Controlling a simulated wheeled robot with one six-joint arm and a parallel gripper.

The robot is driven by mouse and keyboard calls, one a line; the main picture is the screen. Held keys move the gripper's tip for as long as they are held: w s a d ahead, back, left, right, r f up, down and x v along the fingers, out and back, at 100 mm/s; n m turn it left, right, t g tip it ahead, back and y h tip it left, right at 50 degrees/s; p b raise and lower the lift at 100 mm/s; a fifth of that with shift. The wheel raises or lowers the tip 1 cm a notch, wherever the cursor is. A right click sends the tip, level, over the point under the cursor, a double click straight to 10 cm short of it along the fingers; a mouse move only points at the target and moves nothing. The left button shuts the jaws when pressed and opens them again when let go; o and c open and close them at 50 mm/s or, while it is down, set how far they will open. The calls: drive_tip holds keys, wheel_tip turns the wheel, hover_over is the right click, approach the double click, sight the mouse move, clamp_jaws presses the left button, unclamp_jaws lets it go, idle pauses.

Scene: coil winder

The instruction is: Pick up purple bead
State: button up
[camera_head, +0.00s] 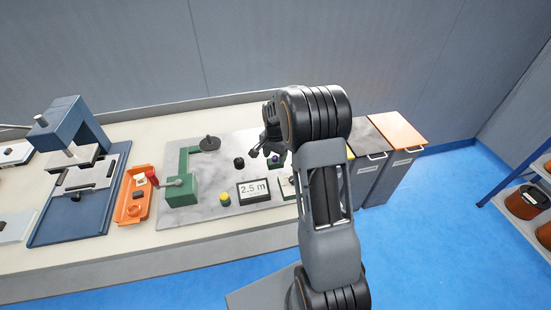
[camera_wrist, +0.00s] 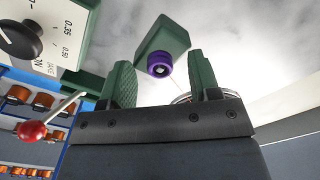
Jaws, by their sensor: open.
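In the head view the bead (camera_head: 275,160) is a small purple spot just below my gripper (camera_head: 265,149). In the wrist view my gripper (camera_wrist: 161,76) has its two green fingers spread apart, and the bead appears between their tips. Nothing is held. Whether the fingers are level with the bead in depth, I cannot tell.
A dial panel (camera_wrist: 40,35) and a red ball lever (camera_wrist: 32,130) lie left in the wrist view. In the head view, a green crank stand (camera_head: 182,190), a "2.5 m" display (camera_head: 253,191) and an orange tray (camera_head: 128,206) share the bench. Bins (camera_head: 397,133) stand at right.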

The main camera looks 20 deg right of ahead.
drive_tip(key=shift+f, duration=0.2)
drive_tip(key=shift+c, duration=0.3)
drive_tip(key=c, duration=1)
drive_tip(key=shift+o, duration=0.2)
drive_tip(key=shift+r, duration=0.15)
drive_tip(key=shift+r, duration=0.6)
drive_tip(key=s+d+r+b, duration=0.1)
drive_tip(key=s+d+r, duration=0.1)
drive_tip(key=s+r, duration=0.3)
drive_tip(key=s+d+r+b, duration=0.1)
drive_tip(key=s+d+r, duration=0.2)
drive_tip(key=s+r, duration=0.3)
drive_tip(key=shift+s+d+r, duration=0.3)
drive_tip(key=shift+s, duration=0.65)
drive_tip(key=shift+f, duration=0.1)
